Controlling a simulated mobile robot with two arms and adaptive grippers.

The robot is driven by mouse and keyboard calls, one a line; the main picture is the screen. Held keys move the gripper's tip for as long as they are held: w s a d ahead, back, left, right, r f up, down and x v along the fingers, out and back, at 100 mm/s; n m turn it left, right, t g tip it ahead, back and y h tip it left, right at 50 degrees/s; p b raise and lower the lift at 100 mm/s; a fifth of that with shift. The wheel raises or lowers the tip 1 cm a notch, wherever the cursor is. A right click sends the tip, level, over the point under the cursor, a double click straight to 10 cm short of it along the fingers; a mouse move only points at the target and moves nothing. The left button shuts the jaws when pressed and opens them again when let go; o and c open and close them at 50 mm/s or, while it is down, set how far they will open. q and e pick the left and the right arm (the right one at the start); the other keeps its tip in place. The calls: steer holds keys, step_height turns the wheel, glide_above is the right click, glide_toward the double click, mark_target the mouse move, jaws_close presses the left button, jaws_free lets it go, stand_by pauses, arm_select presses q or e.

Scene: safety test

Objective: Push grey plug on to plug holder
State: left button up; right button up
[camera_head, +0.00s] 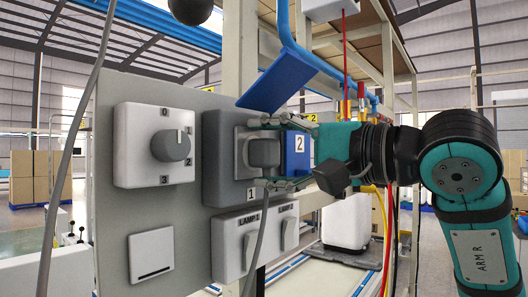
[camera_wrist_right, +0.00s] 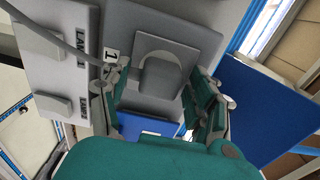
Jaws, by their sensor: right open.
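The grey plug (camera_head: 263,152) is at the grey socket face of the plug holder (camera_head: 212,180), beside a label "1". A cable hangs down from it. I cannot tell how far it is seated. My right gripper (camera_head: 274,153) comes in from the right with its fingers spread above and below the plug. In the right wrist view the plug (camera_wrist_right: 160,78) lies between the open fingers (camera_wrist_right: 158,88), with gaps at both sides, against the grey holder plate (camera_wrist_right: 190,38). A blue part labelled "2" (camera_head: 298,143) shows between the fingers, close to the palm. My left gripper is out of view.
The grey panel (camera_head: 190,270) also carries a rotary switch (camera_head: 170,147), a lamp switch box (camera_head: 232,262) and a white plate (camera_head: 151,258). A blue flap (camera_head: 277,80) juts out above the gripper. A grey cable (camera_head: 67,165) hangs at the left.

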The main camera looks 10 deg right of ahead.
mark_target(275, 153)
stand_by(0.8)
jaws_close()
stand_by(0.4)
steer(key=shift+s+d+b, duration=0.1)
steer(key=shift+b, duration=0.2)
steer(key=shift+v, duration=1.05)
steer(key=shift+s+d, duration=0.1)
steer(key=shift+d, duration=0.05)
steer(key=shift+s+b, duration=0.1)
steer(key=shift+b, duration=0.2)
steer(key=shift+b+v, duration=0.3)
steer(key=shift+v, duration=1.3)
